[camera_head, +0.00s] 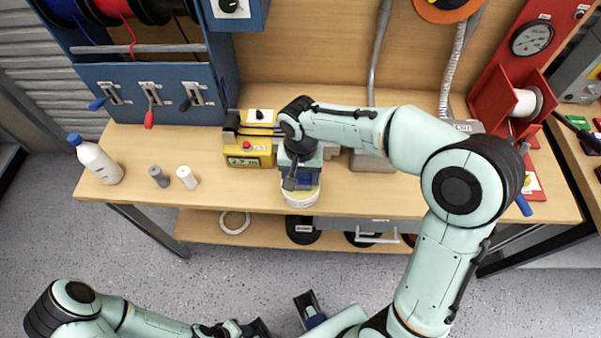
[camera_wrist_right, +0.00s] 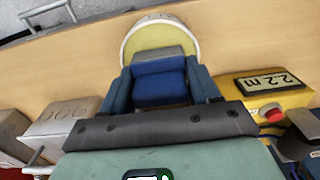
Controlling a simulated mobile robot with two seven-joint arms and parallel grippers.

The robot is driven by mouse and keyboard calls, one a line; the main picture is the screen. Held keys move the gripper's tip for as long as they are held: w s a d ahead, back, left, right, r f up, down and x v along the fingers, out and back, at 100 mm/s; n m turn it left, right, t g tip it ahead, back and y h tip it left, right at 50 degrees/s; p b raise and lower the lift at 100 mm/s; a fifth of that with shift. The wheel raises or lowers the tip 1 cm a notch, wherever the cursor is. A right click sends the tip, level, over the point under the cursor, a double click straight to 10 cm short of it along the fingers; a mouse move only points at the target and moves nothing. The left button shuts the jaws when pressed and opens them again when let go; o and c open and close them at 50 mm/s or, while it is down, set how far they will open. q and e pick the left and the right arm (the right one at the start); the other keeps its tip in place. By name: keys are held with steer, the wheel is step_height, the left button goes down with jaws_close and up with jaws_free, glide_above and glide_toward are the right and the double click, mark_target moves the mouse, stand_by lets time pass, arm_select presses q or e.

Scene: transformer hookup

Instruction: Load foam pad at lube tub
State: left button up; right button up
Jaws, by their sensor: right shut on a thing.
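The lube tub (camera_head: 301,200) is a round white tub with pale yellow contents at the bench's front edge. In the right wrist view the tub (camera_wrist_right: 160,24) shows just beyond my fingertips. My right gripper (camera_head: 300,180) points down over the tub. It is shut on a blue block with a grey end, which looks like the foam pad (camera_wrist_right: 159,82), held between the two dark blue fingers. The pad's grey end overlaps the yellow contents in view; I cannot tell whether it touches them. My left gripper (camera_head: 284,313) is low at the picture's bottom, fingers apart and empty.
A yellow meter box (camera_head: 250,150) reading 2.2 m stands beside the tub. A white bottle (camera_head: 97,160), a grey cylinder (camera_head: 158,176) and a white cylinder (camera_head: 187,177) stand left. A blue spool rack (camera_head: 150,85) and a red spool stand (camera_head: 490,90) flank the bench.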

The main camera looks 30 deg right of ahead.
arm_select(q)
steer(key=shift+s+f, duration=0.1)
steer(key=shift+f, duration=0.25)
arm_select(e)
steer(key=shift+f, duration=0.5)
stand_by(0.7)
steer(key=shift+r+p, duration=2.15)
steer(key=shift+r, duration=1.5)
arm_select(q)
steer(key=r, duration=0.1)
steer(key=w+r, duration=0.1)
steer(key=r, duration=0.1)
steer(key=w+r, duration=0.1)
steer(key=r, duration=0.1)
steer(key=shift+w+r, duration=0.15)
steer(key=shift+w, duration=0.05)
steer(key=shift+s, duration=0.15)
arm_select(e)
steer(key=shift+s+f, duration=0.1)
